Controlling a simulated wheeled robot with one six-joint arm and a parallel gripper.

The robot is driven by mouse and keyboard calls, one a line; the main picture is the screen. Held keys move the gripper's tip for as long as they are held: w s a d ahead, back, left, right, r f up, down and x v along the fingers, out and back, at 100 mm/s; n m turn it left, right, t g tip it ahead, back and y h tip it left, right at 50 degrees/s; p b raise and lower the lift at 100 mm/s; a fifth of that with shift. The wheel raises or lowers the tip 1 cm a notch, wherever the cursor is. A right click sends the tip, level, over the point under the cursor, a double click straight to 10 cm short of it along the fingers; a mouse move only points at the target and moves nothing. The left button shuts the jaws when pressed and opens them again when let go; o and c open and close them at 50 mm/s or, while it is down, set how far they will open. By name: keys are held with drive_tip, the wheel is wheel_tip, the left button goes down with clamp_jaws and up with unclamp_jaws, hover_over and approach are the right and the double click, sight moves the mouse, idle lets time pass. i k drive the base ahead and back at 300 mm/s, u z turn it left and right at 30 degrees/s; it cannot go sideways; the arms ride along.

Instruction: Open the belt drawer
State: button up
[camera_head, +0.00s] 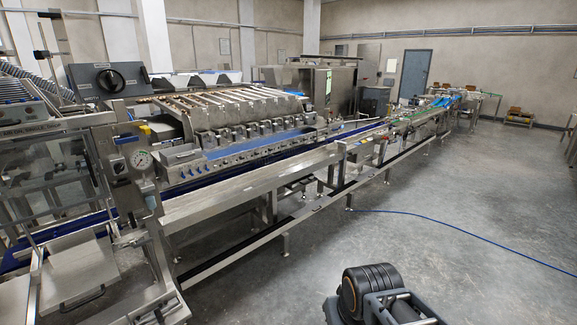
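A steel packing machine stands at the left, with a blue belt (190,187) running along its front. At the lower left is a flat, light grey tray-like panel (78,268) with a thin dark curved handle (84,299) at its front edge. It may be the belt drawer, but I cannot tell for certain, nor whether it is open or shut. My arm's dark joint and grey link (380,297) show at the bottom edge, right of the machine and apart from it. My gripper is not in view.
A long low steel rail (290,222) runs along the machine's front on legs. A blue hose (450,228) lies across the floor. The grey concrete floor (480,270) at the right is mostly clear.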

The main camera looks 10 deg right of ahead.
sight(366, 153)
drive_tip(key=z, duration=0.7)
drive_tip(key=i, duration=2.25)
drive_tip(key=z, duration=0.5)
drive_tip(key=i, duration=2.35)
drive_tip(key=u, duration=0.5)
drive_tip(key=i, duration=1.65)
drive_tip(key=u, duration=0.45)
